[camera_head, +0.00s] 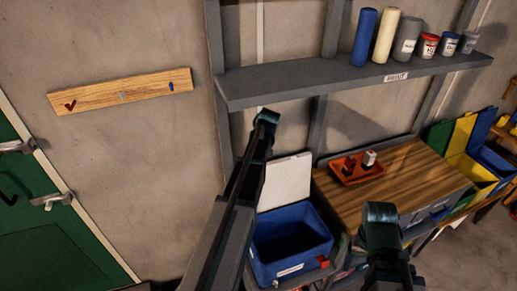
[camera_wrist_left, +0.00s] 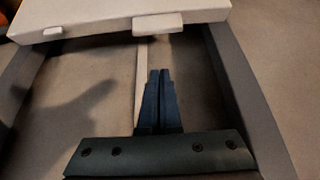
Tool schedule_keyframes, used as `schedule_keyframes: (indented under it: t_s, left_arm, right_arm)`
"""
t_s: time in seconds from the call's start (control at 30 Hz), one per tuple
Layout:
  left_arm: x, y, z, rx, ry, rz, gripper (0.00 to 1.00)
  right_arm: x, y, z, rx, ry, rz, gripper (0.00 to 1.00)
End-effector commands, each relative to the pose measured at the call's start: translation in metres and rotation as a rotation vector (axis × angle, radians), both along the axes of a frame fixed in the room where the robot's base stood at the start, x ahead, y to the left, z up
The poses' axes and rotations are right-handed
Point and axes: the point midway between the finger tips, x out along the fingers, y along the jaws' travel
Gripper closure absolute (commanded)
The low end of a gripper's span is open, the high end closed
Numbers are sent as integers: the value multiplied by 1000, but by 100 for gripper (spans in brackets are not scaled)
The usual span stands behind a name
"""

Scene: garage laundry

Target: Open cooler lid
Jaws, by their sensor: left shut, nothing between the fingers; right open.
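The blue cooler (camera_head: 290,243) stands open on the floor side, left of the workbench. Its white lid (camera_head: 287,180) is swung up and leans back near the wall, and the blue inside shows. My left arm crosses in front of the cooler's left side. In the left wrist view, my left gripper (camera_wrist_left: 158,76) is shut and empty, with a pale slab, apparently the lid (camera_wrist_left: 90,18), across the top, its tab just above the fingertips. A gap seems to separate them. My right arm rises at the lower right; its gripper is open, its fingers hard to make out.
The wooden-topped workbench (camera_head: 415,180) with a red tray (camera_head: 352,177) is right of the cooler. A grey shelf (camera_head: 300,83) with several cans and rolls is above. Colored bins (camera_head: 467,140) stand far right. A green door (camera_head: 40,225) is at left.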

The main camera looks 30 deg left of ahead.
Motion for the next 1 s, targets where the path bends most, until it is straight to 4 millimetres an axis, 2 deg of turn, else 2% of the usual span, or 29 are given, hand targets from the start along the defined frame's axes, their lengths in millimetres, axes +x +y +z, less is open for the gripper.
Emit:
schedule_keyframes:
  t_s: [0.03, 0.5, 0.53, 0.7, 1.0]
  left_arm:
    - [3, 3, -12, 0, 0, 0, 100]
    - [24, 28, -75, 0, 0, 0, 100]
    - [15, 19, -65, 0, 0, -2, 100]
    - [0, 1, -60, -1, 0, -1, 100]
    - [-2, -3, -60, -1, 1, 0, 100]
  right_arm:
    - [0, 0, -12, 0, 0, 0, 20]
    - [0, 0, -75, -1, 0, 11, 20]
    - [0, 0, -65, -1, -1, 10, 20]
    - [0, 0, -60, -1, -1, 9, 20]
    - [0, 0, -60, -1, -1, 9, 20]
